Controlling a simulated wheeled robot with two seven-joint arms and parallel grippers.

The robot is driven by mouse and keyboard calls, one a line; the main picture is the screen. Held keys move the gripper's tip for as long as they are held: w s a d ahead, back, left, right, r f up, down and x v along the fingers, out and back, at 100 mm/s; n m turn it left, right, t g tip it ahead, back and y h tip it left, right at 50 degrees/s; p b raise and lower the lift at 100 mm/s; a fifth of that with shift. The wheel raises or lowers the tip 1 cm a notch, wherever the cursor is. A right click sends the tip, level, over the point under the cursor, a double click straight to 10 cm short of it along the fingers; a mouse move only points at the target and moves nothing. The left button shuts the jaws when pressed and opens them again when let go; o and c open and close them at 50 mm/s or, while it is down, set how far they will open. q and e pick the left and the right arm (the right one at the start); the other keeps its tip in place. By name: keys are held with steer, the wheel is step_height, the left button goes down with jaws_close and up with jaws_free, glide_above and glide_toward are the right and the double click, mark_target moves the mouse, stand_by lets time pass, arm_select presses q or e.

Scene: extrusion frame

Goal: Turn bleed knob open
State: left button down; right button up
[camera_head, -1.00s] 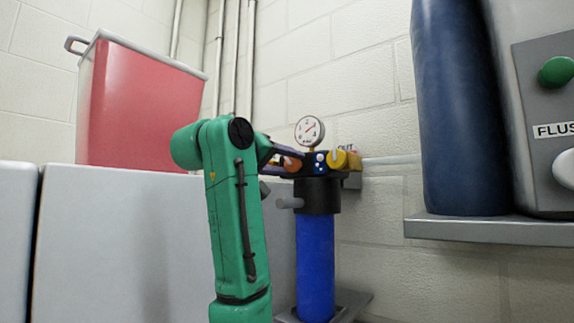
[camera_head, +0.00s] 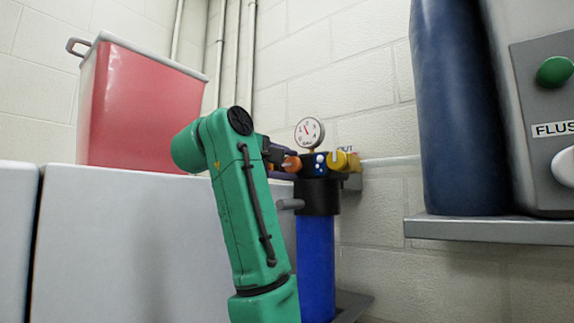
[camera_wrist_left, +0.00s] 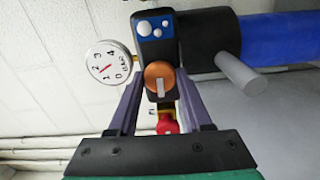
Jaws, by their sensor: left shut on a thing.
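The filter unit has a dark head (camera_head: 320,163) with a blue face on a blue housing (camera_head: 316,250). An orange knob (camera_head: 291,164) sits on the head's left side. In the left wrist view the orange knob (camera_wrist_left: 157,72) shows face-on with a pale bar across it, roughly in line with the fingers. My left gripper (camera_head: 277,158) is at this knob, its two purple fingers (camera_wrist_left: 160,80) shut on it from both sides. The exact contact is small in the head view. The label on the knob is not readable. My right gripper is in neither view.
A round gauge (camera_head: 310,132) stands on the head, its needle pointing up-left. A yellow part (camera_head: 344,160) is at the right, a red part (camera_wrist_left: 167,122) behind the fingers. A red bin (camera_head: 140,105), grey cabinet (camera_head: 130,240) and shelf (camera_head: 490,228) flank the unit.

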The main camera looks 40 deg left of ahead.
arm_select(q)
steer(key=shift+n, duration=0.3)
steer(key=shift+c, duration=1.7)
jaws_free()
steer(key=shift+w, duration=0.1)
steer(key=shift+s+f+b, duration=0.1)
steer(key=shift+s+b, duration=0.2)
steer(key=shift+s, duration=0.2)
steer(key=s+d+b, duration=0.1)
steer(key=s+b, duration=0.4)
steer(key=s, duration=0.8)
steer(key=shift+s+d+b, duration=0.2)
steer(key=shift+d+b, duration=0.1)
steer(key=shift+d, duration=0.05)
